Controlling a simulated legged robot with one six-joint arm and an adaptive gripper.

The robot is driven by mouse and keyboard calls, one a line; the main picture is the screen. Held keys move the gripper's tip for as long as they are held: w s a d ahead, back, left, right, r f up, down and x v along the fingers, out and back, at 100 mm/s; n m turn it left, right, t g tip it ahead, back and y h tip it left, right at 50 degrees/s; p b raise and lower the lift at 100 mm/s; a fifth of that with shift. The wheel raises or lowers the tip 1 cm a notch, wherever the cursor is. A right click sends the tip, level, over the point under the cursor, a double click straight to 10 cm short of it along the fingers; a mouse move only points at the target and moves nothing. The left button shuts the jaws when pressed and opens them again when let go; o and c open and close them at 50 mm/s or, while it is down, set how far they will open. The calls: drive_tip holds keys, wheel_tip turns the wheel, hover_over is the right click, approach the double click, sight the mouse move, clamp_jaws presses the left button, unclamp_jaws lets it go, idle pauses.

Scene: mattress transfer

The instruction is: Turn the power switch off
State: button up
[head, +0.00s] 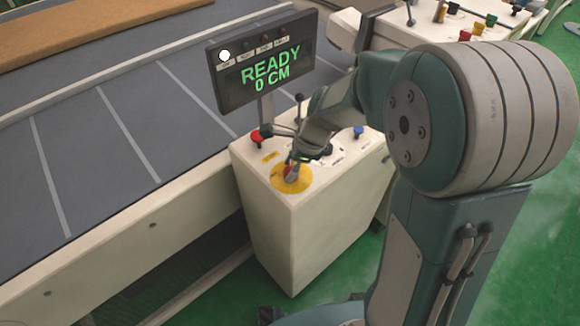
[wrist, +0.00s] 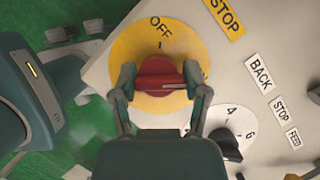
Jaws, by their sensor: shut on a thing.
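The power switch is a red knob (wrist: 160,68) on a round yellow plate (wrist: 125,53) marked OFF, on top of the cream control box (head: 280,222). In the wrist view OFF is at the plate's top, and the knob's pale mark points right, away from OFF. Another label at the plate's right edge is mostly hidden by a finger. My gripper (wrist: 161,80) is shut on the red knob, one finger at each end. In the head view my gripper (head: 292,160) reaches down to the yellow plate (head: 291,180) and mostly hides the knob.
A display (head: 264,62) reading READY 0 CM stands behind the box. A red button (head: 257,138), a blue button (head: 358,131) and a black dial (wrist: 228,143) are on the box top. A grey conveyor bed (head: 110,115) runs along the left. Green floor shows around the box.

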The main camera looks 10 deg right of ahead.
drive_tip(key=n+g, duration=0.1)
drive_tip(key=n, duration=0.3)
drive_tip(key=n+g, duration=0.1)
drive_tip(key=n, duration=0.1)
drive_tip(key=n+g, duration=0.1)
drive_tip(key=n, duration=0.1)
drive_tip(key=shift+n+h, duration=0.4)
drive_tip(key=n+g+h, duration=0.1)
drive_tip(key=n, duration=0.3)
drive_tip(key=shift+n+g+h, duration=0.3)
drive_tip(key=shift+n+h, duration=0.5)
drive_tip(key=shift+n, duration=1.2)
drive_tip(key=o, duration=1.2)
drive_tip(key=shift+a, duration=0.1)
drive_tip(key=shift+c, duration=0.2)
